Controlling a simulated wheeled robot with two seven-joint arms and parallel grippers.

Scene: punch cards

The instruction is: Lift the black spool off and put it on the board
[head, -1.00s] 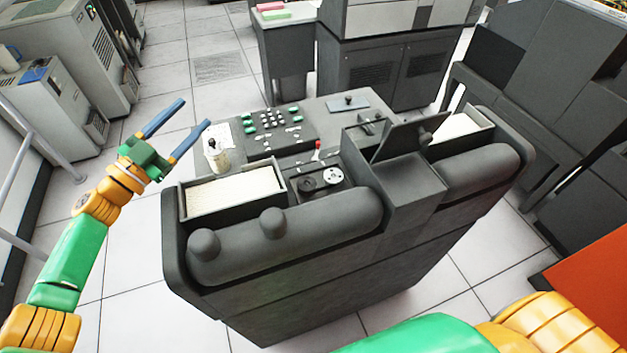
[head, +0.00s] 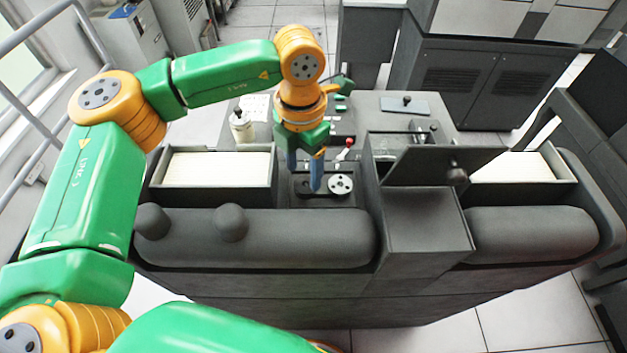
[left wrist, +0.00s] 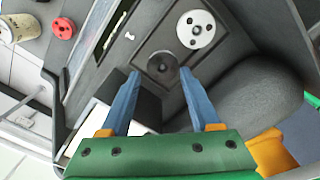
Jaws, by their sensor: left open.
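The black spool (left wrist: 162,68) sits on a dark plate on the machine, beside a white spool (left wrist: 195,29). In the head view the white spool (head: 340,184) shows clearly, while my left gripper mostly hides the black one. My left gripper (head: 304,177) points down over the black spool. In the left wrist view its two blue fingers (left wrist: 159,73) are apart, with the black spool showing between and just beyond the tips. I cannot tell whether they touch it. A flat grey-blue board (head: 405,105) with a small dark knob lies at the machine's back. My right gripper is out of view.
A card tray (head: 215,168) stands left of the spools, and a bottle (head: 241,127) behind it. A red-tipped lever (head: 348,142) is close behind the spools. A raised dark panel (head: 440,166) stands to the right. A rounded grey cover (head: 300,235) runs in front.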

